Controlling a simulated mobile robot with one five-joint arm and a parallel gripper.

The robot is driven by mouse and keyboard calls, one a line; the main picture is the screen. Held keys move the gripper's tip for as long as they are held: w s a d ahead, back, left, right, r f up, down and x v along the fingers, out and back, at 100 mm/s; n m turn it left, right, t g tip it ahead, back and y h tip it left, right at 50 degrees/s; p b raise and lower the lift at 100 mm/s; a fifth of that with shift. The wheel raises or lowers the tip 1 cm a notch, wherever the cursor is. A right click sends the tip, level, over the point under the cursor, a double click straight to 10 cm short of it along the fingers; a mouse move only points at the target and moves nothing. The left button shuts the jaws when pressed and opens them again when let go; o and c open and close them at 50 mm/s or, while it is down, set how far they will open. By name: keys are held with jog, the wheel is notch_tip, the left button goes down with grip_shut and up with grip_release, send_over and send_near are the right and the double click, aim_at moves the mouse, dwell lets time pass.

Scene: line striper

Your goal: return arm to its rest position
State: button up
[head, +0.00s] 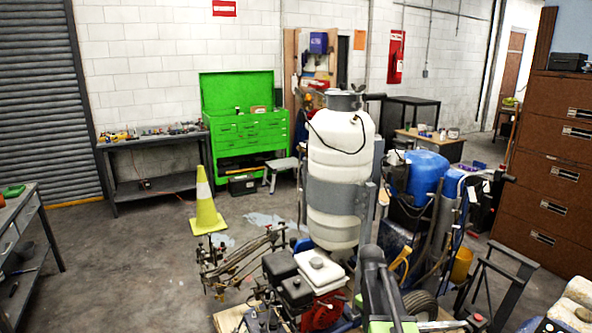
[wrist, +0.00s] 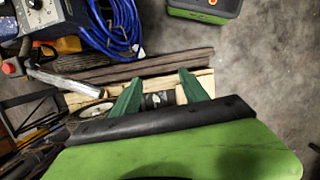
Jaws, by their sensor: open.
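My gripper (wrist: 160,92) shows in the wrist view with its two green fingers spread apart and nothing between them. Behind and below the fingers are its black bar and green body. Wooden planks and a dark round part lie beyond the fingertips. In the head view, a dark link of my arm (head: 376,285) rises at the bottom centre, in front of the line striper. I cannot make out the fingers there. The line striper has a tall white tank (head: 338,165) and a red and black engine (head: 308,288).
A yellow-green cone (head: 206,208) stands left of the striper. A green tool chest (head: 243,125) and a workbench (head: 150,146) line the back wall. A brown cabinet (head: 550,170) stands at right. Blue hose (wrist: 118,30) lies upper left in the wrist view.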

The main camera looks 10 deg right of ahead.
jog(key=s+a+m+t, duration=0.1)
jog(key=s+a+m, duration=0.1)
jog(key=a, duration=0.5)
jog(key=s+a+m+t+y, duration=0.1)
jog(key=s+a, duration=0.3)
jog(key=a, duration=0.4)
jog(key=shift+s+f+m, duration=0.25)
jog(key=shift+f+m, duration=0.1)
jog(key=shift+m, duration=0.45)
